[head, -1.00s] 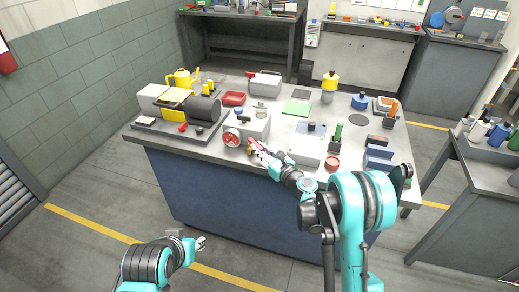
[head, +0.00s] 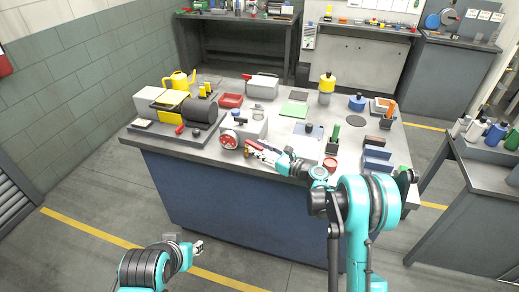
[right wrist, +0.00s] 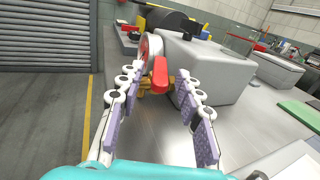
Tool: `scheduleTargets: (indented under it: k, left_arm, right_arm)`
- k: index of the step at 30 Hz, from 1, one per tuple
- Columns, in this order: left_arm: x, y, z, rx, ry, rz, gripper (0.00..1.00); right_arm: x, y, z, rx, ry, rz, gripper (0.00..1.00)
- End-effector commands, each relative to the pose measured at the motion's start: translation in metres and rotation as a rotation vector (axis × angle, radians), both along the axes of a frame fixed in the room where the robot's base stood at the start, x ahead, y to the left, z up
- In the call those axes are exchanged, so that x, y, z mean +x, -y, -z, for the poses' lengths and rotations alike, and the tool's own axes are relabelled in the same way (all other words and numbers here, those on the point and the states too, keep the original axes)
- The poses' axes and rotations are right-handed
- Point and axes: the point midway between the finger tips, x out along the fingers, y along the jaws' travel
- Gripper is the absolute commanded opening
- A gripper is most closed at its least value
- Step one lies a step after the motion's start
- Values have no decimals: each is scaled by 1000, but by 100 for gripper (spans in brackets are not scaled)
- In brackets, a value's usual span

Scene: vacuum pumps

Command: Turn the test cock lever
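The red test cock lever (right wrist: 160,75) sits on a brass cock (right wrist: 145,86) at the front of a grey pump block (right wrist: 215,75). In the right wrist view my right gripper (right wrist: 158,92) is open, with one finger to each side of the lever and visible gaps between them. In the head view the right gripper (head: 254,147) is at the table's front edge beside the pump block (head: 245,123) and hides much of the lever. My left gripper (head: 199,247) is low in front of the table, away from everything; its fingers are too small to judge.
A red handwheel (head: 228,140) is just left of the cock. A motor unit (head: 199,110) on a tray stands further left. The floor before the table is clear.

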Motion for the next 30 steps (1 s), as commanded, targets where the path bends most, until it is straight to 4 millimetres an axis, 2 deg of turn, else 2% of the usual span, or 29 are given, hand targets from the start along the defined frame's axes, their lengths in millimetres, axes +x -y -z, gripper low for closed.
scheduleTargets:
  k: [7,21,25,30]
  left_arm:
    - [0,0,0,0,0,0,36]
    - [0,0,0,0,0,0,36]
    - [0,0,0,0,0,0,36]
    - [0,0,0,0,0,0,36]
  right_arm:
    - [-5,6,0,0,0,1,35]
    - [-62,79,0,0,0,3,35]
    - [-71,90,0,0,0,1,35]
    - [-75,94,0,0,0,0,35]
